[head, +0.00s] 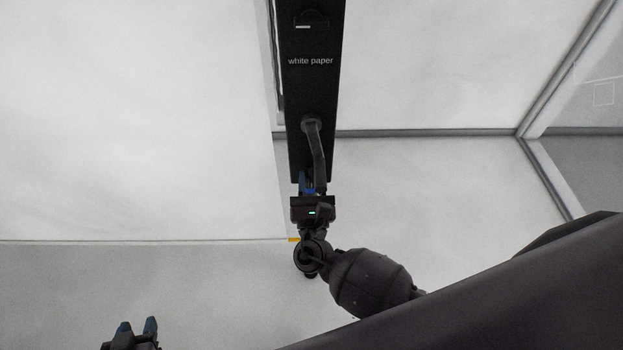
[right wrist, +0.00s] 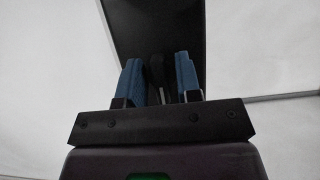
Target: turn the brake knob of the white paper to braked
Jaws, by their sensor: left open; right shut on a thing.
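A tall black panel (head: 314,88) bears the label "white paper" in the head view. Near its top is a dark rounded knob (head: 311,18) with a short white mark at its lower left; I cannot read its setting. Lower down, a dark crank lever (head: 318,150) hangs from a hub. My right gripper (head: 311,184) is at the lever's lower end, well below the knob. The right wrist view shows its blue fingers on both sides of the dark lever end (right wrist: 158,72), shut on it. My left gripper (head: 137,326) is open and empty at the lower left, away from the panel.
A large white sheet (head: 130,120) fills the left, with its edge beside the panel. White wall (head: 430,65) and grey frame bars (head: 560,70) lie to the right. The space between my left gripper and the panel looks clear.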

